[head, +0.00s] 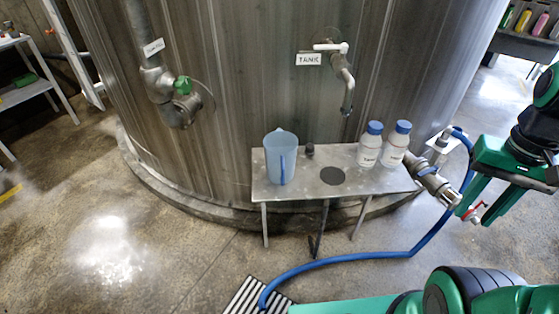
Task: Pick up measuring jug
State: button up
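The measuring jug (272,158) is translucent pale blue, with a darker blue upright strip, which looks like its handle, on the near side. It stands upright on the left end of a small metal bench (300,189) against the tank. My gripper (474,217) is at the right of the head view, well to the right of the jug and beyond the bench's right end. Its two green fingers point down and are spread apart. I see nothing held between them; a valve with a red handle (476,208) shows there, apparently behind.
Two white bottles with blue caps (369,146) (395,147) stand on the bench's right part. A small dark item (310,150) is beside the jug. A tank tap (342,70) hangs above the bench. A blue hose (345,258) crosses the floor in front.

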aim_at(281, 147)
jog(key=z, duration=2.75)
jog(key=k, duration=0.55)
jog(key=u, duration=1.75)
